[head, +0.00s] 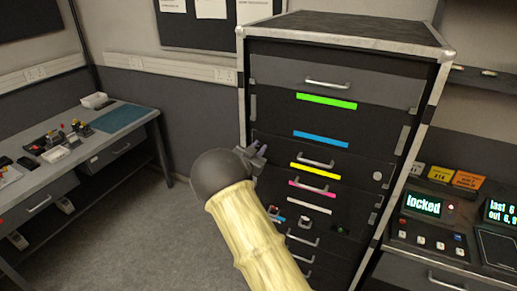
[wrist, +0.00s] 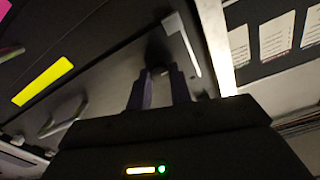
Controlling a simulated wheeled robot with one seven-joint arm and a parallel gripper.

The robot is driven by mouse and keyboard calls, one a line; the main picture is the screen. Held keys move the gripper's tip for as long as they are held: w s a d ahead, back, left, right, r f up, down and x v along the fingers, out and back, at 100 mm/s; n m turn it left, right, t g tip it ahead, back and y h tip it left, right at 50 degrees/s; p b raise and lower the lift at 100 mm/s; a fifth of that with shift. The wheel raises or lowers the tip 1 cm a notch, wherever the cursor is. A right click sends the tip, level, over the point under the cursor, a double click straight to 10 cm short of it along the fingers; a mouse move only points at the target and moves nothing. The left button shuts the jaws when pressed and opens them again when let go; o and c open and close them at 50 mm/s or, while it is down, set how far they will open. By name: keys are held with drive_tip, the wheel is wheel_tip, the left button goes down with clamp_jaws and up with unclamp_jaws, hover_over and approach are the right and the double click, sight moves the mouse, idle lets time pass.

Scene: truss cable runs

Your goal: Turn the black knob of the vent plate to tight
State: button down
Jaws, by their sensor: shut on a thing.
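My gripper (head: 257,152) is at the left edge of the dark rack, beside the row with the yellow strip (head: 316,170). In the wrist view its two purple-grey fingers (wrist: 160,80) point at a dark panel (wrist: 110,70), which also carries the yellow strip (wrist: 43,82). The fingers are shut on a dark thing (wrist: 157,52) at their tips, which I take for the black knob. It blends into the shadow, so its turn position cannot be read. In the head view my arm and gripper hide the knob.
The rack (head: 345,28) has several drawers with bar handles (head: 328,84) and coloured strips. A workbench (head: 70,160) with small parts stands at left. A console with a green "locked" display (head: 422,204) stands at right. Grey floor (head: 150,235) is clear between bench and rack.

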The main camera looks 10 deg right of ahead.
drive_tip(key=shift+f+m+b, duration=0.2)
drive_tip(key=shift+m+b, duration=0.2)
drive_tip(key=shift+b, duration=0.6)
drive_tip(key=m+b, duration=1.7)
drive_tip(key=b, duration=0.8)
drive_tip(key=c, duration=1.3)
unclamp_jaws()
drive_tip(key=shift+o, duration=0.2)
drive_tip(key=shift+s, duration=0.1)
